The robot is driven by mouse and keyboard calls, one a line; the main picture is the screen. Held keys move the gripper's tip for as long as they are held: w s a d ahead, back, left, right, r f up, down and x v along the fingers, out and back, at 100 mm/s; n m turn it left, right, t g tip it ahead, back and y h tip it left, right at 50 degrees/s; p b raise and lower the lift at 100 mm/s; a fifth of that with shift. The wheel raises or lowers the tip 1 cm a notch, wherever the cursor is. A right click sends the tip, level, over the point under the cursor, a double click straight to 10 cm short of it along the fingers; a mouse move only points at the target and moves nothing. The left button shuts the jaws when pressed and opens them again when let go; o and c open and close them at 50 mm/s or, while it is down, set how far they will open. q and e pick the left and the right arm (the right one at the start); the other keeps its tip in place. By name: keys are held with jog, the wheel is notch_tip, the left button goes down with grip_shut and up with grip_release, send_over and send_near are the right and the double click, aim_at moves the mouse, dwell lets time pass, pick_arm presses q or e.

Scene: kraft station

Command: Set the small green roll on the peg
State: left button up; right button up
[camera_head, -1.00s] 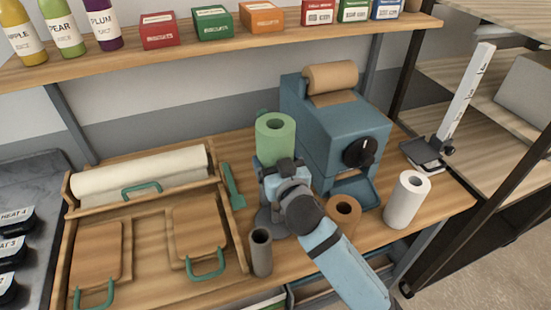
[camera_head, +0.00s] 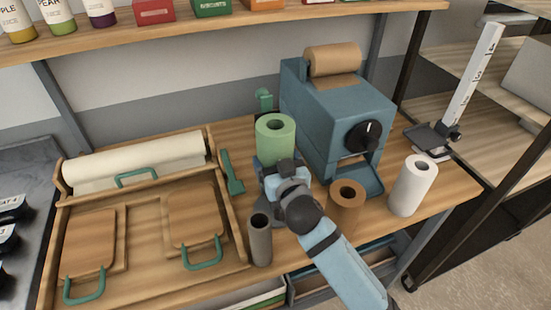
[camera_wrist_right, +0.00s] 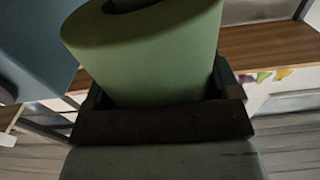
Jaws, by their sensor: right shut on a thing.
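The small green roll (camera_head: 275,135) is upright in my right gripper (camera_head: 280,165), which is shut around its lower part. In the right wrist view the green roll (camera_wrist_right: 150,55) fills the space between the fingers, and its hollow core shows at the top. A teal upright part (camera_head: 264,100) stands just behind the roll in the head view. Its lower part is hidden, and I cannot tell whether it belongs to the peg. No bare peg shows clearly. My left gripper is not in view.
A blue machine (camera_head: 335,115) with a brown paper roll on top stands close on the right. A brown roll (camera_head: 346,205), a white roll (camera_head: 412,185) and a grey tube (camera_head: 260,242) stand near the front. A wooden tray (camera_head: 140,228) lies left. A shelf (camera_head: 200,35) runs above.

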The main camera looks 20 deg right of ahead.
notch_tip(320, 180, down, 7)
jog(key=b, duration=0.5)
dwell(0.5)
dwell(0.3)
jog(key=o, duration=1)
jog(key=shift+o, duration=0.4)
notch_tip(320, 180, up, 20)
jog(key=shift+p, duration=0.7)
